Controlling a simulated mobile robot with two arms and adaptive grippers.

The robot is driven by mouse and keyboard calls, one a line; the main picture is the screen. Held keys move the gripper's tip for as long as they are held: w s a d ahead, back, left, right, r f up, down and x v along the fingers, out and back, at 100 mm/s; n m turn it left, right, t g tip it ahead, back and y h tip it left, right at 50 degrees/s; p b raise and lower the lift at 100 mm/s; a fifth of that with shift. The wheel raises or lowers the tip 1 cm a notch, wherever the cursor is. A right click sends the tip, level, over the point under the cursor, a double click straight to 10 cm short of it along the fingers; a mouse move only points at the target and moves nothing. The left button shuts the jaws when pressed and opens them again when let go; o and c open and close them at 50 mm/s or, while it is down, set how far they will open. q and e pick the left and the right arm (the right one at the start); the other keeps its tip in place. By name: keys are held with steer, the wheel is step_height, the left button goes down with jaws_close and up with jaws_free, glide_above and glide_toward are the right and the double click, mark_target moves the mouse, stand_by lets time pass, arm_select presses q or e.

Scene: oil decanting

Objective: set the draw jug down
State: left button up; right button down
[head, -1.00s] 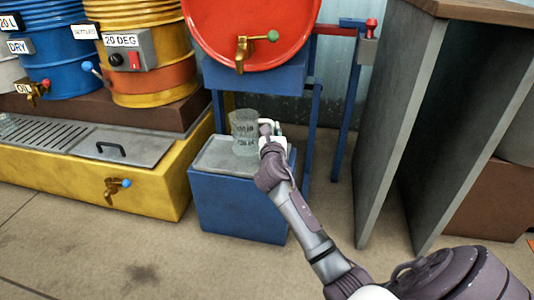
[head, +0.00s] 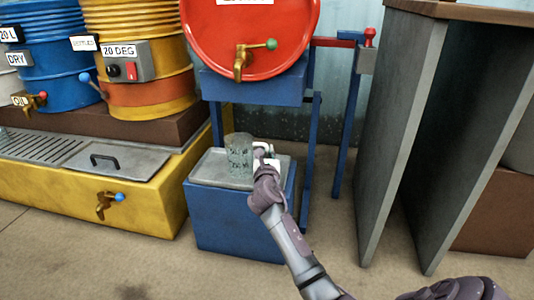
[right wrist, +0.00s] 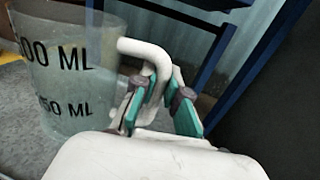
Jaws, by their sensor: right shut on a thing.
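The draw jug (head: 238,153) is a clear jug with dark ML markings and a white handle. In the head view it is upright at the blue stand's grey tray top (head: 209,170), below the red drum's brass tap (head: 241,62). The jug also shows in the right wrist view (right wrist: 70,75), at the left. My right gripper (head: 264,155) is shut on the jug's white handle, with its green-padded fingers (right wrist: 160,105) around it in the wrist view. Whether the jug's base touches the tray cannot be told for certain. My left gripper is not in view.
The red drum (head: 250,35) hangs over the tray on a blue frame. A yellow sump (head: 90,205) with a grating and lidded top stands at the left, its tap sticking out in front. Grey panels (head: 395,130) stand at the right. The floor in front is clear.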

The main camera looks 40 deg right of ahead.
steer(key=c, duration=1.2)
jaws_free()
